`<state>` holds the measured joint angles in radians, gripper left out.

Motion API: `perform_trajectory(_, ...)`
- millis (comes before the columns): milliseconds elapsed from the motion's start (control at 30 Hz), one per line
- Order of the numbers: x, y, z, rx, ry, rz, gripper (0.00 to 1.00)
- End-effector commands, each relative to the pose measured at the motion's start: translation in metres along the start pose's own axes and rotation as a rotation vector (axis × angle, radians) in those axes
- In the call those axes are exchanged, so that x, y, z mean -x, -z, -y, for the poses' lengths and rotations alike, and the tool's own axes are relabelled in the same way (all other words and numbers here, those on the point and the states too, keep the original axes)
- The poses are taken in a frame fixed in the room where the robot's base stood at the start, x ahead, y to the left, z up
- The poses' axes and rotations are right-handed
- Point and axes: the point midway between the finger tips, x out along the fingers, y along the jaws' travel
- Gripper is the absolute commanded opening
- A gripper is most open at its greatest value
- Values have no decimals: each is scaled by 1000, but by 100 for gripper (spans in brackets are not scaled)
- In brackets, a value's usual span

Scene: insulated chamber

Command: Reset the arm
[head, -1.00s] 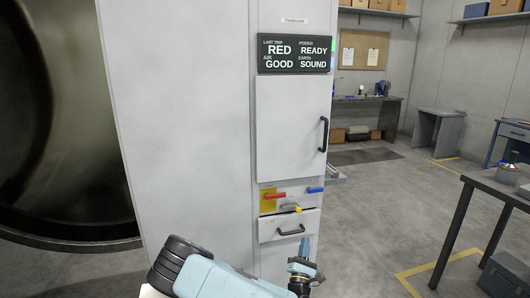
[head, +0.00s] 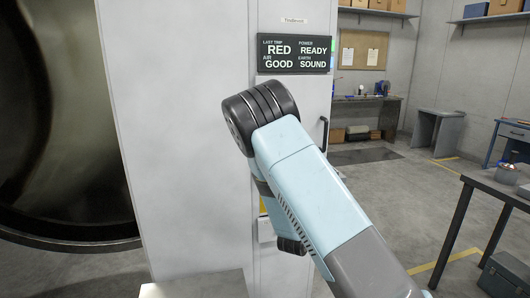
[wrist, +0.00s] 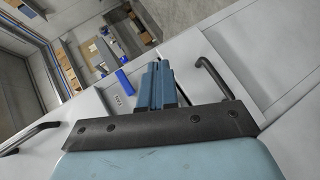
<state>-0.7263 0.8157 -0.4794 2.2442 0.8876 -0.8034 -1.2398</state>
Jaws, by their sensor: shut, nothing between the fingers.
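My arm (head: 300,185) is raised across the front of the tall white cabinet (head: 185,120) in the head view, bent at a dark ribbed joint. My gripper is hidden there. In the wrist view my gripper (wrist: 160,72) shows as blue fingers, shut together and empty. Beside the fingers are a blue lever handle (wrist: 124,83) and a small lettered label (wrist: 118,101). Black pull handles show on the cabinet front at right (wrist: 212,76) and lower left (wrist: 30,137). The fingers do not visibly grip any of these.
The status board (head: 295,53) reads RED, READY, GOOD, SOUND. A large round opening (head: 65,130) is at left. A dark table (head: 500,185) stands at right, with a grey box (head: 505,275) below. Open floor lies between cabinet and table.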

Motion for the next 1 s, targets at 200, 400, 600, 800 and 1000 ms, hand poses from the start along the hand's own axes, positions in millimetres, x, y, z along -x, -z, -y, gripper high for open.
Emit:
perform_trajectory(200,20,9,-28,-205,175,-19,0)
perform_trajectory(400,46,16,-54,-365,324,-37,0)
perform_trajectory(600,78,18,-86,-503,459,-54,0)
perform_trajectory(800,115,14,-120,-613,580,-66,0)
perform_trajectory(1000,157,4,-153,-700,683,-71,0)
